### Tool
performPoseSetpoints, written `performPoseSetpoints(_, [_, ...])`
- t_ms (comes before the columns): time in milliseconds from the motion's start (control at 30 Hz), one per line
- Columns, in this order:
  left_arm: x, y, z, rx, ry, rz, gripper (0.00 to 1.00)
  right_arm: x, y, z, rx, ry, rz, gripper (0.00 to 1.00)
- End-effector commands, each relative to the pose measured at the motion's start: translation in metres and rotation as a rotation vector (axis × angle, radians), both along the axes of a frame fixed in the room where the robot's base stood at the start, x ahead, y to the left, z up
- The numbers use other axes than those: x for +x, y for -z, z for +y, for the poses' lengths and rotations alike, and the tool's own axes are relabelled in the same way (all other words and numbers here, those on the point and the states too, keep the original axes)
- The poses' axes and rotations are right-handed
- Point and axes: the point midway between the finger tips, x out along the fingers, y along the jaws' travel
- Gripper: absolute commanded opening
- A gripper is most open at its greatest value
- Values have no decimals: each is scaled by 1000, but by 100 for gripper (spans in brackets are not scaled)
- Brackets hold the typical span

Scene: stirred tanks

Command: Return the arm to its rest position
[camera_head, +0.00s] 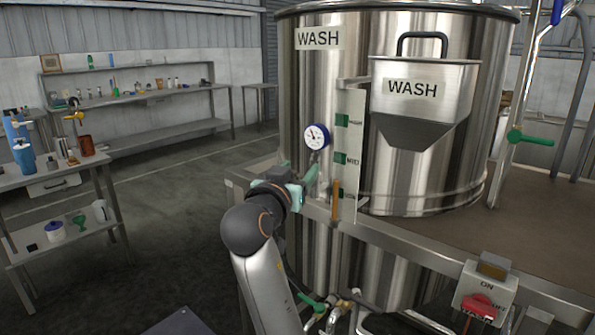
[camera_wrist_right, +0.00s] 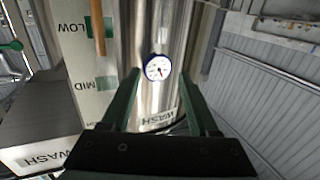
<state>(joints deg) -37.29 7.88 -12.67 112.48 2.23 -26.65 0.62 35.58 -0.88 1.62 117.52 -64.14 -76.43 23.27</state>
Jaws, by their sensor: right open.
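My right arm (camera_head: 262,258) reaches up from the bottom of the head view toward the steel WASH tank (camera_head: 465,150). Its gripper (camera_head: 302,180), with green fingers, is just below and left of the round dial gauge (camera_head: 316,136) on the tank. In the right wrist view the two fingers of the gripper (camera_wrist_right: 160,80) stand wide apart with nothing between them. The gauge (camera_wrist_right: 157,67) shows beyond the fingertips, and I cannot tell the exact gap. My left gripper is not in view.
A level plate (camera_head: 348,150) with green marks stands right of the gripper. A steel WASH hopper (camera_head: 420,105) hangs on the tank. A switch box (camera_head: 485,290) with a red handle is on the front rail. Open floor (camera_head: 180,215) lies left, before a bench (camera_head: 50,178) with bottles.

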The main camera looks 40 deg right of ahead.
Motion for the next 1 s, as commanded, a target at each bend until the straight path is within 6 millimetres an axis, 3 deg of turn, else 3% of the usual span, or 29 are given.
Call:
performPoseSetpoints(367, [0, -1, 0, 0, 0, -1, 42, 0, 0, 0, -1, -1, 2, 61])
performPoseSetpoints(533, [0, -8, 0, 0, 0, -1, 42, 17, 23, 11, -34, -82, 81, 61])
performPoseSetpoints(667, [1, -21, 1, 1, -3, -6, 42, 42, 78, 37, -83, -263, 231, 61])
performPoseSetpoints(767, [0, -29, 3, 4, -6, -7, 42, 53, 137, 67, -102, -439, 354, 61])
performPoseSetpoints(867, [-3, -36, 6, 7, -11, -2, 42, 47, 198, 99, -93, -610, 456, 61])
performPoseSetpoints(1000, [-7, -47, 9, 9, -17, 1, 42, 13, 280, 145, -33, -834, 570, 61])
